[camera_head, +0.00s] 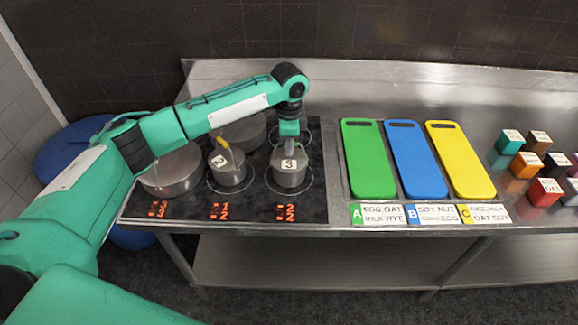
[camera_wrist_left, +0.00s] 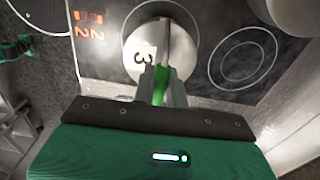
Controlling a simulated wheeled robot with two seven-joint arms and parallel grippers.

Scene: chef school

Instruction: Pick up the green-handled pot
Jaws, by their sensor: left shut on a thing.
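The green-handled pot (camera_head: 289,174) is a small metal pot with a label reading 3. It is at the front right ring of the black cooktop, upright; I cannot tell if it touches the surface. My left gripper (camera_head: 289,140) points down above it and is shut on its handle. In the left wrist view the pot (camera_wrist_left: 130,50) is below the fingers, with its 3 label showing. Its green handle (camera_wrist_left: 162,84) shows between the fingers of my left gripper (camera_wrist_left: 163,70). My right gripper is not in view.
A small pot with a yellow handle (camera_head: 228,176) stands close on the left. A wide metal pot (camera_head: 168,178) is farther left, another (camera_head: 243,133) behind. Green (camera_head: 367,160), blue (camera_head: 417,160) and yellow (camera_head: 460,160) boards lie right. Several labelled cubes (camera_head: 544,191) are at far right.

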